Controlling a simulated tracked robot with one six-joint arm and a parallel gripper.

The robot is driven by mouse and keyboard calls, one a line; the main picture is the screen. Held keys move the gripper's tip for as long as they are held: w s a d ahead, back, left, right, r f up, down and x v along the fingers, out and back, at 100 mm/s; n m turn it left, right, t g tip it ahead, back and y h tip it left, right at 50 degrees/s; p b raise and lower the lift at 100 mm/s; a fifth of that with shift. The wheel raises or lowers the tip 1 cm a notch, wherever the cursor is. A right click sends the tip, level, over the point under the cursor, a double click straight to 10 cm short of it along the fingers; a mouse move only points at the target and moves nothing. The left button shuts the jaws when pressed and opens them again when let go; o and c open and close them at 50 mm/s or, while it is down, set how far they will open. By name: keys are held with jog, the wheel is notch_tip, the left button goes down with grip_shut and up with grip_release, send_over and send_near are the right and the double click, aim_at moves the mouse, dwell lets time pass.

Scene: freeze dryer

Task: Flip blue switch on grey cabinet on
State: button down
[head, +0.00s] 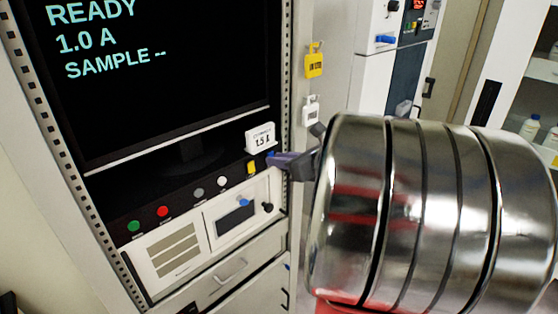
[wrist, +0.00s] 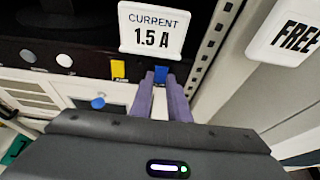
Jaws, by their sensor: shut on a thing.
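The grey cabinet (head: 60,170) fills the left of the head view, with a dark panel of switches and buttons under its screen. The blue switch (wrist: 161,73) sits at the right end of this panel, below a white "CURRENT 1.5 A" sign (wrist: 155,30). A bit of the switch also shows in the head view (head: 270,157). My gripper (wrist: 160,84) has its two purple fingers shut on the blue switch. In the head view, my gripper (head: 283,163) reaches the panel from the right. The fingers partly hide the switch, and I cannot tell which way it is set.
A yellow switch (wrist: 118,70) is just left of the blue one. White, red and green buttons (head: 134,226) line the panel further left. A blue knob (wrist: 98,103) is below. A yellow tag (head: 314,62) hangs on the cabinet's right side.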

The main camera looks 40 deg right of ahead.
jog(key=shift+f, duration=0.15)
jog(key=t, duration=0.2)
jog(key=shift+f+t, duration=0.35)
jog(key=shift+t, duration=0.05)
jog(key=c, duration=1.7)
grip_release()
jog(key=shift+s, duration=0.15)
jog(key=shift+s+d+r, duration=0.1)
jog(key=shift+s+r, duration=0.2)
jog(key=shift+s, duration=1.95)
jog(key=shift+s+d+r, duration=0.1)
jog(key=shift+s+r, duration=0.2)
jog(key=shift+s, duration=1.95)
jog(key=shift+s+r, duration=0.3)
jog(key=shift+s, duration=1.95)
